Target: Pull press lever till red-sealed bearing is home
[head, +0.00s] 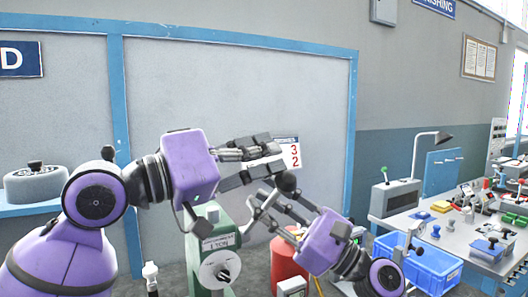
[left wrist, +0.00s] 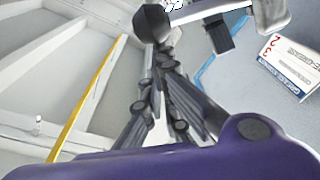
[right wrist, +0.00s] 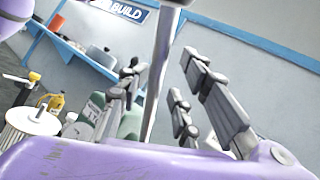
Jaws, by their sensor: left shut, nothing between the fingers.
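The green press (head: 212,250) stands low in the middle of the head view. Its lever ends in a dark ball knob (head: 286,182), also in the left wrist view (left wrist: 152,22). My left gripper (head: 274,157) is shut and empty, with its fingertips close to the knob; I cannot tell whether they touch. My right gripper (head: 262,205) is below it, fingers apart. In the right wrist view a metal lever rod (right wrist: 161,75) passes upright between its fingers (right wrist: 160,70); I cannot tell whether they touch it. The red-sealed bearing is not visible.
A red cylinder (head: 290,260) stands right of the press. A blue crate (head: 432,266) and a cluttered workbench (head: 400,199) are at the right. A blue shelf (head: 30,209) holds a grey round part at the left. A box with red digits (head: 290,150) is behind my left gripper.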

